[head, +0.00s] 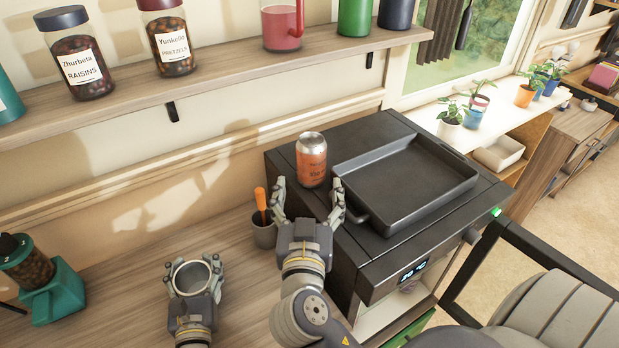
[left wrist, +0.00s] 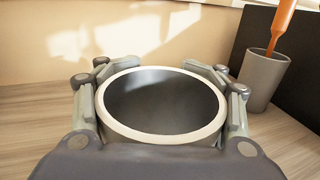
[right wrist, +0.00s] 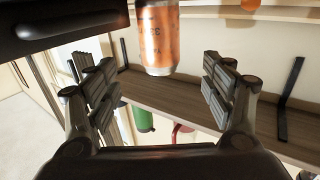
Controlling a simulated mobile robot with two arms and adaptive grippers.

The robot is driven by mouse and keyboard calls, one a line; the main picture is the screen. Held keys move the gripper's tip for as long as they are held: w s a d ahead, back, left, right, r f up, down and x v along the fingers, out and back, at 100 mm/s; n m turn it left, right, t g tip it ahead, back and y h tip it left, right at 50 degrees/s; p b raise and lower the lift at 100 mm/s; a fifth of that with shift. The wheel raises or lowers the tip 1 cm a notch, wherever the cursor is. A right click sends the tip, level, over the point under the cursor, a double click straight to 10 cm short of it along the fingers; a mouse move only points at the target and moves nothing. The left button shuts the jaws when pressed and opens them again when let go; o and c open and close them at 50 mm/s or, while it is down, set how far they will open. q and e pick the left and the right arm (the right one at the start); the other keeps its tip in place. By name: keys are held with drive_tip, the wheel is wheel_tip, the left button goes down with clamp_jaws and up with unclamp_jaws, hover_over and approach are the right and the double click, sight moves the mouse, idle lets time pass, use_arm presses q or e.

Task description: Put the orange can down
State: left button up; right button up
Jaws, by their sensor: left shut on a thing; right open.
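The orange can (head: 311,163) stands upright on the black stove top, left of the black pan. In the right wrist view the can (right wrist: 158,40) shows at the top, beyond and between the spread fingers. My right gripper (head: 308,186) is open, with its fingertips apart on either side of the can's near side and no visible contact. My left gripper (head: 193,264) is shut on a cup with a pale rim and dark inside (left wrist: 162,104), low over the wooden counter. The cup's base is hidden.
The black pan (head: 405,175) fills much of the stove top (head: 290,160). A grey pot with an orange handle (head: 264,232) stands between the left gripper and the stove. A teal grinder (head: 50,290) is at far left. A shelf with jars (head: 200,80) runs above.

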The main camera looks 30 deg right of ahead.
sight(311, 150)
drive_tip(key=x, duration=1.3)
drive_tip(key=shift+r, duration=0.2)
drive_tip(key=shift+s+r, duration=0.1)
drive_tip(key=c, duration=1.6)
drive_tip(key=shift+o, duration=0.2)
wheel_tip(311, 150, up, 10)
